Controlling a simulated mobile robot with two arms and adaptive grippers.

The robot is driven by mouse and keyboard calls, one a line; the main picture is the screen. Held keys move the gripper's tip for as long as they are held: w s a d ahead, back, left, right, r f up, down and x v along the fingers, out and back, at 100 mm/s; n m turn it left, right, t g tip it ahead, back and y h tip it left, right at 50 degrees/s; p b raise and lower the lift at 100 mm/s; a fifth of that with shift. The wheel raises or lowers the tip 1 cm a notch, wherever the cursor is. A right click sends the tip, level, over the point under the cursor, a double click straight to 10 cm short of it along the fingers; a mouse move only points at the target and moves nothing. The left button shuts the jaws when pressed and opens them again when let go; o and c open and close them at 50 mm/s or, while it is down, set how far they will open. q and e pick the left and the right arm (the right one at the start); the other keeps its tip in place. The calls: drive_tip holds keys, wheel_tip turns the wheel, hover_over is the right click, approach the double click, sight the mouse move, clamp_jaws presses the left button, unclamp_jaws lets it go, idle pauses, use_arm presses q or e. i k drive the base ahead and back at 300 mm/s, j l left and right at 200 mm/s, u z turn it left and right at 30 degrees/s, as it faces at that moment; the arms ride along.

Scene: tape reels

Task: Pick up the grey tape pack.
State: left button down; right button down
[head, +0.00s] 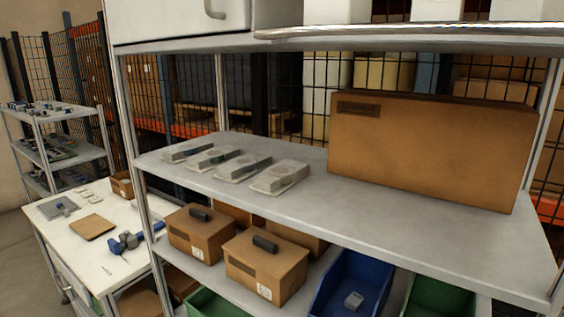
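Several flat grey packs with a round shape on top lie in a row on the left part of the middle grey shelf. The nearest and rightmost grey pack (280,177) is light grey. Beside it to the left lie a second pack (243,167), a third pack (212,158) with a dark mark, and a farther pack (187,150) with a dark mark. I cannot tell for sure which one is the grey tape pack. Neither of my grippers is in view.
A large cardboard box (425,150) stands on the shelf's right side. The shelf front (390,235) is clear. An upper shelf (300,42) hangs above. Below are cardboard boxes (265,265) and a blue bin (340,285). A white table (70,235) stands at left.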

sight(234, 171)
drive_tip(key=j+z, duration=0.85)
drive_tip(key=z, duration=0.15)
drive_tip(key=k, duration=0.05)
